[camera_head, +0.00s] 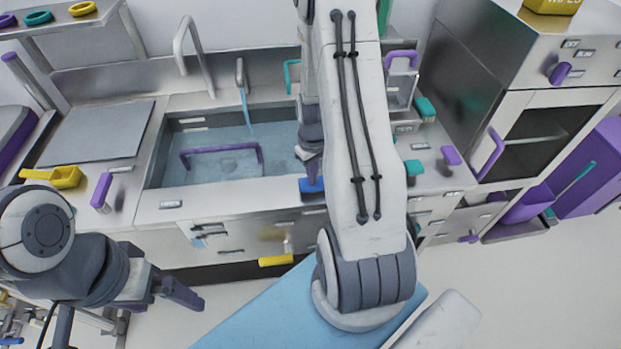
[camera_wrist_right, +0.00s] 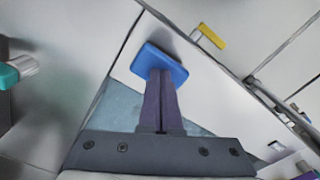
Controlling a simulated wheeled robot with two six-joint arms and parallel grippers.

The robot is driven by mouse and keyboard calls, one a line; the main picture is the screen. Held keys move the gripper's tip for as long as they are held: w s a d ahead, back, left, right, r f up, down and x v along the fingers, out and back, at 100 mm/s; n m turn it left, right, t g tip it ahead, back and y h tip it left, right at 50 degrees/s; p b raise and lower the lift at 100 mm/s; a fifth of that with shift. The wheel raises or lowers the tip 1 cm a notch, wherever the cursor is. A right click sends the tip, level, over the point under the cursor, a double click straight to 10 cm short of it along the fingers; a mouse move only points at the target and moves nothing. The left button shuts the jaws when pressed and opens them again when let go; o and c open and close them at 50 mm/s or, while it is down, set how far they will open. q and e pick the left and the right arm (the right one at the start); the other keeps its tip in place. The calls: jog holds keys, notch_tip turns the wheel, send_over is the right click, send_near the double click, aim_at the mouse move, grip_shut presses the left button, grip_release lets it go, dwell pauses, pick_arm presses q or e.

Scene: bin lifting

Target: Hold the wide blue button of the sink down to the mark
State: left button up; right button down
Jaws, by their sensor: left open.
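The wide blue button (camera_head: 309,186) sits on the front edge of the sink (camera_head: 205,200), right of its middle. In the right wrist view the button (camera_wrist_right: 158,64) is a flat blue block at the fingertips. My right gripper (camera_head: 313,172) points down at the button; in its wrist view the fingers (camera_wrist_right: 160,85) are shut together, their tips overlapping the button. I cannot tell whether they press it or only hover. The mark is not distinguishable. My left gripper (camera_head: 182,294) is open and empty, low at the left, well away from the button.
Water runs from the tap (camera_head: 241,75) into the basin, where a purple handle (camera_head: 222,150) stands. A yellow handle (camera_head: 276,260) juts out below the counter. A purple lever (camera_head: 102,190) and a yellow object (camera_head: 62,177) are left of the sink. My right arm hides the counter's middle.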

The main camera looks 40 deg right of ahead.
notch_tip(320, 180, up, 7)
jog(key=p, duration=0.5)
jog(key=shift+f, duration=0.15)
jog(key=s+a+r+n+b, duration=0.15)
jog(key=a+r, duration=0.25)
jog(key=a, duration=0.6)
jog(key=a+r+n+b, duration=0.2)
jog(key=a+r+b, duration=0.15)
jog(key=a, duration=0.65)
jog(key=s+a+r+n+y+b, duration=0.1)
jog(key=s+a+r+n+b, duration=0.1)
jog(key=s+a, duration=0.8)
jog(key=s+r+n, duration=0.1)
jog(key=s+n, duration=0.1)
jog(key=s, duration=0.2)
jog(key=shift+s+a+r+b, duration=0.35)
jog(key=shift+s+a, duration=0.05)
